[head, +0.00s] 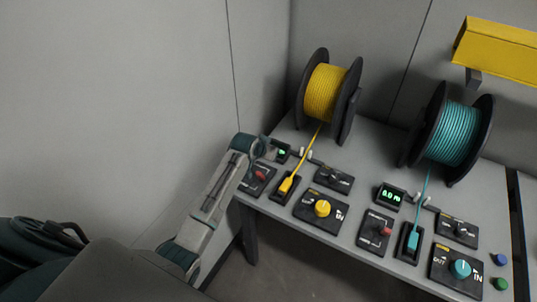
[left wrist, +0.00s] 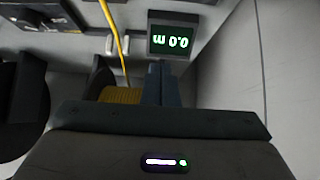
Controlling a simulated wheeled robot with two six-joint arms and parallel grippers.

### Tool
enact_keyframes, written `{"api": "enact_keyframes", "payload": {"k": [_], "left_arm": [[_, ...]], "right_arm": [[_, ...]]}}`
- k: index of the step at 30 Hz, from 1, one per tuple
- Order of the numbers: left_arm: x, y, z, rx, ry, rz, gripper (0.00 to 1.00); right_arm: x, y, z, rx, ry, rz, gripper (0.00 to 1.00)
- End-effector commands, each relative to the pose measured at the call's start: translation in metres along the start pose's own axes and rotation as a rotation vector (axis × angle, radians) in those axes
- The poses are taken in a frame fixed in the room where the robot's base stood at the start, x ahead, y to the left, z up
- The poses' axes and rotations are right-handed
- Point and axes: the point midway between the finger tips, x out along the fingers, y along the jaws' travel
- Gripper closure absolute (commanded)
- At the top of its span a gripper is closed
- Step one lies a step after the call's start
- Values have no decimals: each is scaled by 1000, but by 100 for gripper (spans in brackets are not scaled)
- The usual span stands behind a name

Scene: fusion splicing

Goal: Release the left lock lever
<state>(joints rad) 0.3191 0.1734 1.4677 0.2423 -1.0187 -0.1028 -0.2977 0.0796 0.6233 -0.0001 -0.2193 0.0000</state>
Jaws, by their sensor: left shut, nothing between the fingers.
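The left lock lever, seemingly the red-handled one (head: 261,176), sits on a small black plate (head: 252,187) at the left end of the table in the head view. My left gripper (head: 267,152) is just beyond and above that plate, apart from the lever as far as I can tell. In the left wrist view the gripper's fingers (left wrist: 160,84) are shut together with nothing between them. The lever does not show there. My right gripper is not in view.
A green-lit display (head: 283,152) stands close to my left gripper; it reads 0.0 m in the left wrist view (left wrist: 170,38). Beside it are a yellow cable spool (head: 325,93), a yellow connector (head: 286,185) and a yellow knob (head: 322,208). A wall (head: 150,100) closes the left side.

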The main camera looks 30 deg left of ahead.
Motion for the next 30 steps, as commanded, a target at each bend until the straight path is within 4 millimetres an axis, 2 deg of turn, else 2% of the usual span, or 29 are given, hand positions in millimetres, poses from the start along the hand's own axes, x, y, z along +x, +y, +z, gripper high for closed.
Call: {"api": "enact_keyframes", "payload": {"k": [1,7,15,24,30], "left_arm": [[-5,0,6,2,-2,-1,100],[-38,0,4,2,-1,-2,100],[-77,0,1,1,-2,0,100],[-88,0,0,0,-5,-1,100],[-88,0,0,0,-4,0,100]], "right_arm": [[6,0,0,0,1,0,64],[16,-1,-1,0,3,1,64],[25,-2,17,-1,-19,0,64],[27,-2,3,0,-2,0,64],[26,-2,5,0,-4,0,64]]}}
